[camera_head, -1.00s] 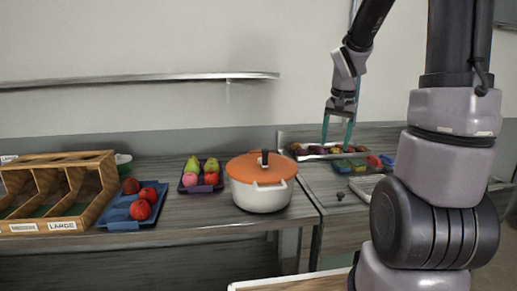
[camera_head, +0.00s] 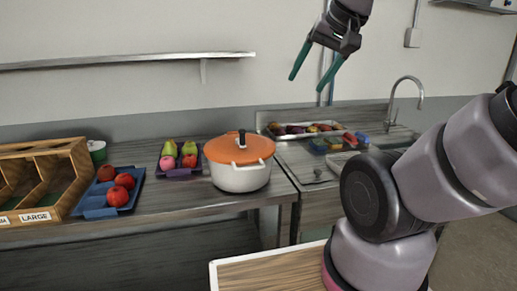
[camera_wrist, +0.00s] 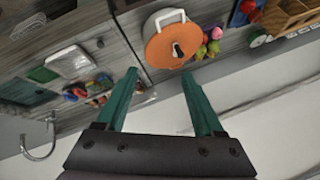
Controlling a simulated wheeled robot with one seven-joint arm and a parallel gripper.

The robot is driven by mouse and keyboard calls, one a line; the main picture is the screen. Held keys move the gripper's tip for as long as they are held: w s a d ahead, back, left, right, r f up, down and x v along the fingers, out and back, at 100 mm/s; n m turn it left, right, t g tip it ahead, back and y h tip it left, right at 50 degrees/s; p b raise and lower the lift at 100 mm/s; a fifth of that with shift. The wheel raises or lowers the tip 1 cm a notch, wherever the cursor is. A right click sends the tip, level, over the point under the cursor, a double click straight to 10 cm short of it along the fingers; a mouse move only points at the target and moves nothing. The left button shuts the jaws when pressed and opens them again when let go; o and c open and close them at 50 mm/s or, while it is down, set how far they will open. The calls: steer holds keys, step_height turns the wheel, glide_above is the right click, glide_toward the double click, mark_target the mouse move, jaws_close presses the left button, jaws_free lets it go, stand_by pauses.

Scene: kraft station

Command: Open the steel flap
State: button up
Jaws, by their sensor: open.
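I cannot make out a steel flap for certain in either view. My gripper (camera_head: 308,81) is open and empty, with two teal fingers, raised in the air in front of the wall, above the counter. In the wrist view my gripper (camera_wrist: 158,75) shows its fingers spread with nothing between them. The counter appears upside down there, and the fingers touch nothing that I can see.
An orange-lidded white pot (camera_head: 240,170) stands near the counter's right end. Fruit trays (camera_head: 180,171), a wooden sorting box (camera_head: 78,170) and a steel tray of food (camera_head: 272,132) share the counters. A tap (camera_head: 420,92) stands at right; a shelf (camera_head: 120,60) is on the wall.

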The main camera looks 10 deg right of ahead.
steer(key=w+d+f+m+g, duration=0.1)
steer(key=w+d+f+g, duration=0.15)
steer(key=w, duration=0.65)
steer(key=m+g+h, duration=0.2)
steer(key=m+g, duration=0.2)
steer(key=g, duration=0.1)
glide_above(318, 170)
step_height(318, 170, down, 25)
steer(key=f, duration=1)
steer(key=shift+s+f, duration=0.1)
steer(key=shift+s, duration=0.1)
jaws_close()
